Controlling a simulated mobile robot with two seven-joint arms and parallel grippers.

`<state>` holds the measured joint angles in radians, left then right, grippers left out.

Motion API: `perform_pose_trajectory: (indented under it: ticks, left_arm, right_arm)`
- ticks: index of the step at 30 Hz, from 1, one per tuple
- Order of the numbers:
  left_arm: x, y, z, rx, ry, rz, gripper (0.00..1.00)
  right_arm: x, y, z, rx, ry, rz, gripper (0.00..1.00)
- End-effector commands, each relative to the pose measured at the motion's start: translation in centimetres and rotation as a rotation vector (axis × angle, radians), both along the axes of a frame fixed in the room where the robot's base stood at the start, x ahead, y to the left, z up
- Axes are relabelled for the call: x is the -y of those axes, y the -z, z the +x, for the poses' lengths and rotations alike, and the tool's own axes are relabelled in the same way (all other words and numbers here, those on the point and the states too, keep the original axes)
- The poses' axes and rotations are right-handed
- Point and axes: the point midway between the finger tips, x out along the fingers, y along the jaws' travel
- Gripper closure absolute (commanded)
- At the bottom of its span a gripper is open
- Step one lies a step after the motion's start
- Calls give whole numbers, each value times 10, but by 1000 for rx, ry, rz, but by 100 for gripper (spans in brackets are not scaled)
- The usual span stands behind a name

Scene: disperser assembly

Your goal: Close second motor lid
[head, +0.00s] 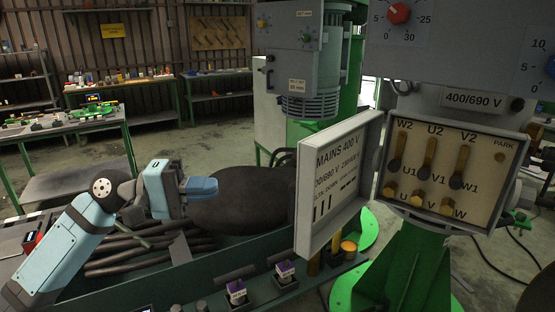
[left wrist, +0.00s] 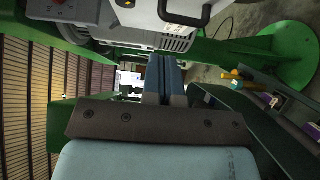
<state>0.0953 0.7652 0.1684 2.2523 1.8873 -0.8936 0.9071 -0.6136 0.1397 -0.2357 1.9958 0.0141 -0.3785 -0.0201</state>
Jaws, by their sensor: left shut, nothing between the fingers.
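An open motor lid (head: 338,184) with "MAINS 400 V" printed on its face stands swung out to the left of the terminal box. The box (head: 452,168) is open, showing its brass terminals marked W2, U2, V2 and U, V, W. My left gripper (head: 205,187) is shut and empty, pointing right, to the left of the lid and apart from it. Its blue fingers also show pressed together in the left wrist view (left wrist: 165,78). My right gripper is not in view.
Another motor unit (head: 307,95) hangs on a green column behind the lid. A dark green trough (head: 235,262) with dark rods lies below my left gripper. Small purple-topped blocks (head: 284,270) sit on its front edge. A knob panel (head: 425,35) is above the box.

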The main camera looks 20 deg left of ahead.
Motion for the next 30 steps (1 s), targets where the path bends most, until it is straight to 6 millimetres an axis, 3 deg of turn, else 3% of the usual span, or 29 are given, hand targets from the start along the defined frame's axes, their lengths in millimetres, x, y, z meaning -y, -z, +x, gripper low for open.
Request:
perform_pose_trajectory:
  ticks: [5, 18, 24, 30]
  left_arm:
    - [11, -5, 6, -7, 7, -8, 100]
    - [92, -7, 46, -3, 7, -9, 100]
    - [117, -5, 35, -4, 5, -7, 100]
    - [126, -3, 32, -5, 3, -6, 100]
  right_arm:
    - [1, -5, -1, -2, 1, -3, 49]
    - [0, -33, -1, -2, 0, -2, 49]
    - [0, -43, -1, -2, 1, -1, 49]
    - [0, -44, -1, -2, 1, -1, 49]
